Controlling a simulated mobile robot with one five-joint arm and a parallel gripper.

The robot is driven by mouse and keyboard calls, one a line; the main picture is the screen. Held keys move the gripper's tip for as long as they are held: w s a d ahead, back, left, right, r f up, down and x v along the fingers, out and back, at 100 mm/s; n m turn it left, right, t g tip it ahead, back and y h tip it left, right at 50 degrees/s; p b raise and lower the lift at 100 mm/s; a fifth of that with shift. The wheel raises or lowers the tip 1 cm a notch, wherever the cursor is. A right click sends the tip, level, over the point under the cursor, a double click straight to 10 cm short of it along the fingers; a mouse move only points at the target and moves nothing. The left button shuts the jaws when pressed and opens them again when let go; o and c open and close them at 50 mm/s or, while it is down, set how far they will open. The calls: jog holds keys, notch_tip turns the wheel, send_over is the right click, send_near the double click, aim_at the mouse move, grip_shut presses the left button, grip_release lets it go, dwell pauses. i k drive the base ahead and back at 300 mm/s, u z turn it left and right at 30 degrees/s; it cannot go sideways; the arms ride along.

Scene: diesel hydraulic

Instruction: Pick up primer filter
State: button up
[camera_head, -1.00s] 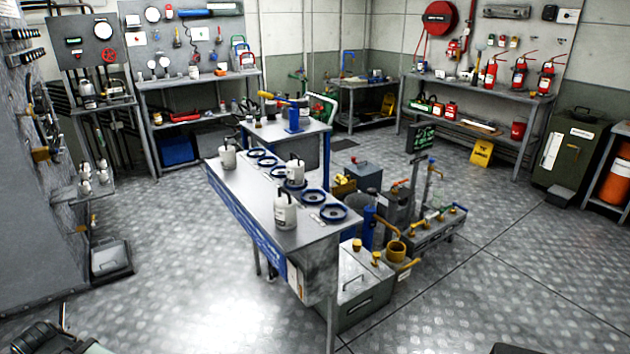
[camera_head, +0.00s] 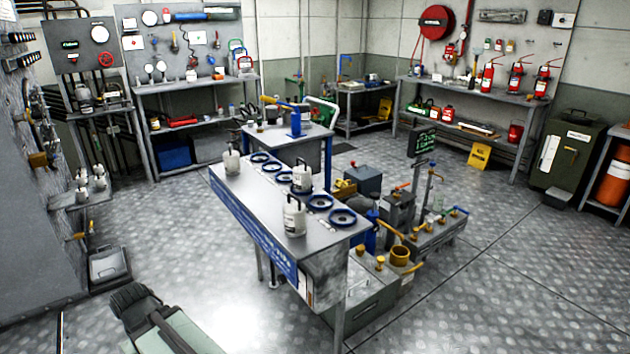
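Several white canisters with small tops stand on the long grey bench (camera_head: 262,198): one at the far left end (camera_head: 232,163), one by the blue rings (camera_head: 301,180) and one near the front edge (camera_head: 294,218). Any of them may be the primer filter; I cannot tell which, as no label is readable. My arm enters at the bottom left with a dark end (camera_head: 135,300) that seems to be my gripper, over the floor and well apart from the bench. Its fingers cannot be made out.
Blue rings (camera_head: 342,217) lie in a row on the bench. Grey boxes with yellow fittings (camera_head: 399,254) stand right of it. A grey bin (camera_head: 109,266) sits on the floor at left. The right-hand floor is clear. Tool shelves and fire extinguishers (camera_head: 515,77) line the back.

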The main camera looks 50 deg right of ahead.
aim_at(301, 173)
jog(key=z, duration=0.15)
jog(key=i, duration=1)
jog(key=u, duration=0.1)
